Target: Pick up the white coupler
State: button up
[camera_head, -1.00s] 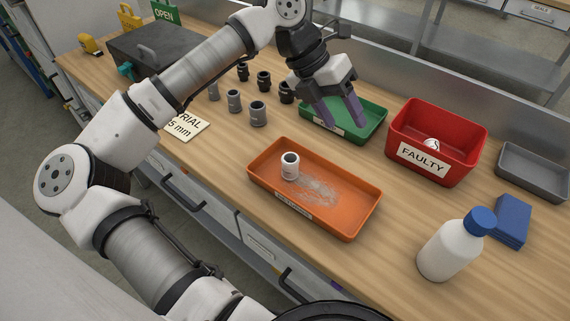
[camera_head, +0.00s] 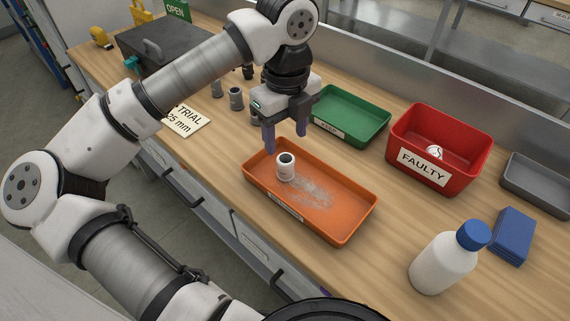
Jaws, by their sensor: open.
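The white coupler (camera_head: 286,168) stands upright in the orange tray (camera_head: 345,222), near the tray's back left part. Its dark round opening faces up. My gripper (camera_head: 284,143) is open and points down, its purple fingers above and just behind the coupler. The fingers look empty and apart from the coupler. The exact height of the fingertips over the tray is hard to tell.
A green tray (camera_head: 379,137) lies behind, and a red bin (camera_head: 452,183) marked FAULTY stands right with a white item inside. Grey couplers (camera_head: 236,98) stand left, partly behind my gripper. A white bottle (camera_head: 440,265) stands front right.

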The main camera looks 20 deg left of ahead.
aim_at(286, 158)
notch_tip(286, 158, down, 9)
jog(key=shift+f+p, duration=0.2)
jog(key=shift+p, duration=0.8)
jog(key=c, duration=1)
